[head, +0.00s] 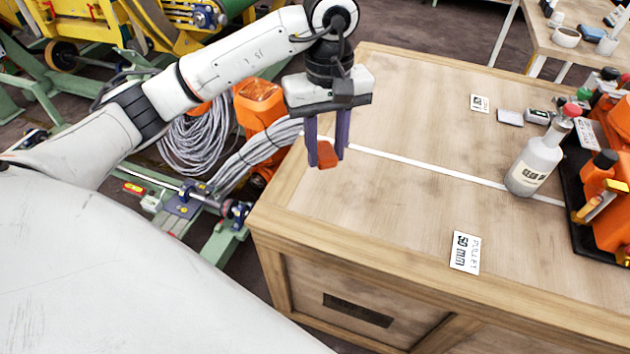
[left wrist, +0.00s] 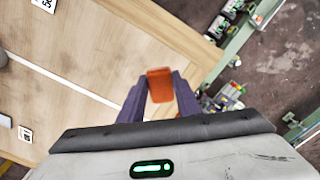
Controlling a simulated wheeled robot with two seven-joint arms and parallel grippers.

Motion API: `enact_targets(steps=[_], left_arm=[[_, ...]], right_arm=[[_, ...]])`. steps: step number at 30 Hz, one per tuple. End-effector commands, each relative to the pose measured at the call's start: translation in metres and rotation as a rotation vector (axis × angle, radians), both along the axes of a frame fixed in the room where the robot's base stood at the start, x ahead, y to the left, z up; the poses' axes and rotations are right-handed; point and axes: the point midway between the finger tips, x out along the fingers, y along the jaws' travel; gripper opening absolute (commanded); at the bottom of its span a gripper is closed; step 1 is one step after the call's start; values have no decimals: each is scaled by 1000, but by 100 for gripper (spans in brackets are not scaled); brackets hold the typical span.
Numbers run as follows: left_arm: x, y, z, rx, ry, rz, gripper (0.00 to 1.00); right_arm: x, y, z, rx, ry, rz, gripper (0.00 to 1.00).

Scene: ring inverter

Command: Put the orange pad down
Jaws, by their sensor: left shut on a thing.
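My left gripper (head: 327,150) is shut on the orange pad (head: 328,156), which sits between its two purple fingertips. The pad also shows in the left wrist view (left wrist: 160,86), between the fingers of the left gripper (left wrist: 160,92). In the head view, the gripper points down over the left edge area of the wooden table (head: 400,215), near the left end of the white line. I cannot tell exactly how high the pad is above the tabletop. My right gripper is not in view.
A white bottle (head: 535,160) stands at the table's right, beside a dark tray (head: 572,200) with orange tools. A "50 mm pulley" card (head: 466,252) lies near the front edge. The table's middle is clear. Cables (head: 200,140) and green machinery lie left of the table.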

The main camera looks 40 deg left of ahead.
Motion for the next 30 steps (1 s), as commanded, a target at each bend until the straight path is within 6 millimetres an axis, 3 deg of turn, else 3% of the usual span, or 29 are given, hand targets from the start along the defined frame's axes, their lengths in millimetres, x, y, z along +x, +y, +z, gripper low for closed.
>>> enact_targets(steps=[3,8,15,30], left_arm=[[16,22,-19,-2,5,292,13],[22,37,-35,-1,3,479,13],[22,39,-78,2,3,497,13],[23,38,-127,-1,-2,493,13]], right_arm=[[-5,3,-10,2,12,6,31],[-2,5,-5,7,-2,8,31],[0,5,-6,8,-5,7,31],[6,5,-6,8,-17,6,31]])
